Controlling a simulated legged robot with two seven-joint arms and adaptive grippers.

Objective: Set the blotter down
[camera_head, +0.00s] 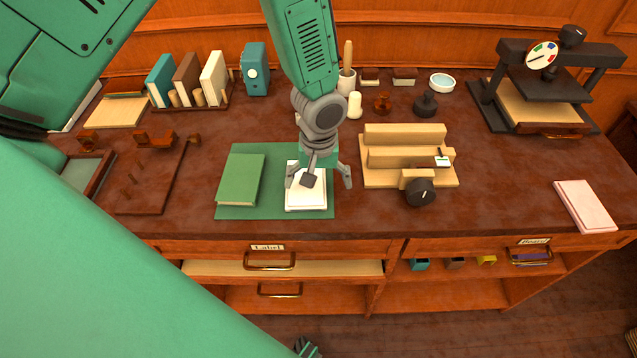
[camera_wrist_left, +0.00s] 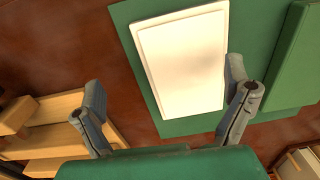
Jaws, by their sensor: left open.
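A flat white rectangular pad with a raised rim (camera_head: 307,201), which I take to be the blotter, lies on the green mat (camera_head: 275,151). It also shows in the wrist view (camera_wrist_left: 182,62), flat on the mat. My left gripper (camera_head: 319,183) points down over the white pad. Its two fingers are spread wide, with nothing between them; in the wrist view the open fingers (camera_wrist_left: 165,75) show with the pad beyond them. In the head view the gripper hides part of the pad.
A green book (camera_head: 241,180) lies on the mat left of the pad. A pale wooden stepped block (camera_head: 408,158) with a black knob stands to the right. A press (camera_head: 545,85) stands at the far right, near a pink pad (camera_head: 585,206). Bare desktop lies between them.

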